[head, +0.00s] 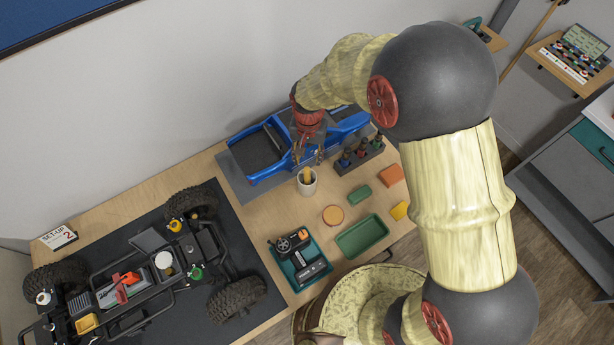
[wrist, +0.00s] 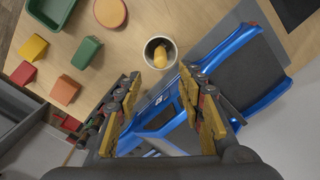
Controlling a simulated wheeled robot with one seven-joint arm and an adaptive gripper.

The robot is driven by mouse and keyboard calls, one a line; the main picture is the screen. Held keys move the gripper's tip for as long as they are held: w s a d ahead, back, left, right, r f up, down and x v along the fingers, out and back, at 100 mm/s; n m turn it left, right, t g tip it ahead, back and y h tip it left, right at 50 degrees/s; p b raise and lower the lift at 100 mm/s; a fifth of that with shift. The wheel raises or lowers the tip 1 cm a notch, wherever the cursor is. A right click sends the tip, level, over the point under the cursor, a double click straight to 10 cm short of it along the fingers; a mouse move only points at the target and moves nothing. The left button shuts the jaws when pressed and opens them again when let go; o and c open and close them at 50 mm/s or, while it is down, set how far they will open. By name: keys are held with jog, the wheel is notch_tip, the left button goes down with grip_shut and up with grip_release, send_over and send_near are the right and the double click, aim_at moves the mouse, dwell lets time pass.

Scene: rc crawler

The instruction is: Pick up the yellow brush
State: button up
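The yellow brush (head: 307,175) stands in a small white cup (head: 307,188) on the wooden table, beside the blue truck body. In the wrist view the brush (wrist: 162,58) shows as a rounded yellow end inside the cup (wrist: 149,46); its lower part is hidden by the cup. My gripper (head: 308,153) is above and just behind the cup in the head view. In the wrist view my gripper (wrist: 161,76) has its fingers spread wide, with nothing between the tips; the cup lies just beyond them.
The blue truck body (head: 262,172) lies close behind the cup. A rack of dark bottles (head: 360,154) stands to its right. A green tray (head: 362,236), a teal tray with a controller (head: 300,260) and several coloured blocks lie in front. A crawler chassis (head: 150,270) fills the left.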

aim_at(307, 169)
jog(key=f, duration=0.8)
jog(key=shift+s+a+f+b, duration=0.1)
jog(key=shift+s+f+b, duration=0.1)
jog(key=shift+s+b, duration=0.2)
jog(key=shift+c, duration=1.4)
grip_shut()
